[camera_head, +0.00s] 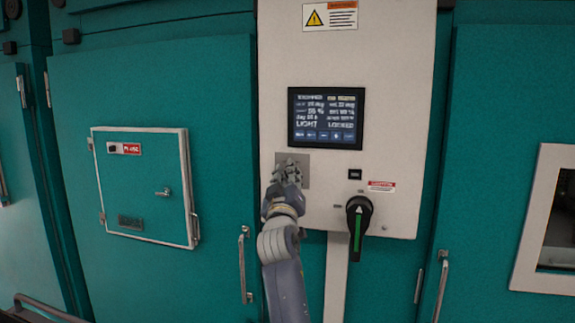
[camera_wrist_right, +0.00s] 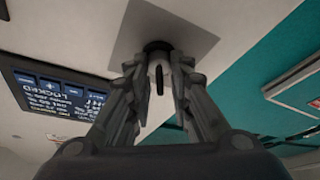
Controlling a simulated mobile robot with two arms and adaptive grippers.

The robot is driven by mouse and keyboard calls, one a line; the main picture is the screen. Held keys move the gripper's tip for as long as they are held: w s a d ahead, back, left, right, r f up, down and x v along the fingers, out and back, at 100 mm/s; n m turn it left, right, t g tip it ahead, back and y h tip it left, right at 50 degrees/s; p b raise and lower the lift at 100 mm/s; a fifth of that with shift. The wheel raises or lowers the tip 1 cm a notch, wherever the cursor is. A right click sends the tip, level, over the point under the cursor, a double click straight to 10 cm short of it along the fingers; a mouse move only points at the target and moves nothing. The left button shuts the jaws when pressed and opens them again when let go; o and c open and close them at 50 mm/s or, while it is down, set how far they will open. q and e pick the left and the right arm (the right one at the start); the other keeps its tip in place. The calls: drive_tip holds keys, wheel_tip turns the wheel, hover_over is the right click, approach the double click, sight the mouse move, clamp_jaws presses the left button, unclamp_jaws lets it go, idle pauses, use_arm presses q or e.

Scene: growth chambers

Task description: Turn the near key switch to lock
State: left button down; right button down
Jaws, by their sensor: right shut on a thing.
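The key switch sits on a grey square plate (camera_head: 305,160) on the pale control panel, below the screen. My right gripper (camera_head: 287,168) is at this plate and hides most of the switch in the head view. In the right wrist view, the gripper's fingers (camera_wrist_right: 159,88) are shut on the key switch (camera_wrist_right: 157,72), a light key piece with a dark slot, set in a dark round collar. The grey plate (camera_wrist_right: 185,30) surrounds the collar. The left gripper is not in view.
The screen (camera_head: 326,118) shows text that seems to include "LOCKED". A black rotary handle with a green stripe (camera_head: 358,226) stands at the panel's lower right. Teal doors flank the panel, with a small hatch (camera_head: 142,187) and a vertical door handle (camera_head: 243,268) at left.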

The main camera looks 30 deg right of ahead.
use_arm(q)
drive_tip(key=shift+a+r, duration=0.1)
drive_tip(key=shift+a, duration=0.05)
use_arm(e)
drive_tip(key=c, duration=1.8)
unclamp_jaws()
drive_tip(key=shift+d, duration=0.1)
drive_tip(key=shift+f, duration=0.1)
drive_tip(key=v, duration=1.2)
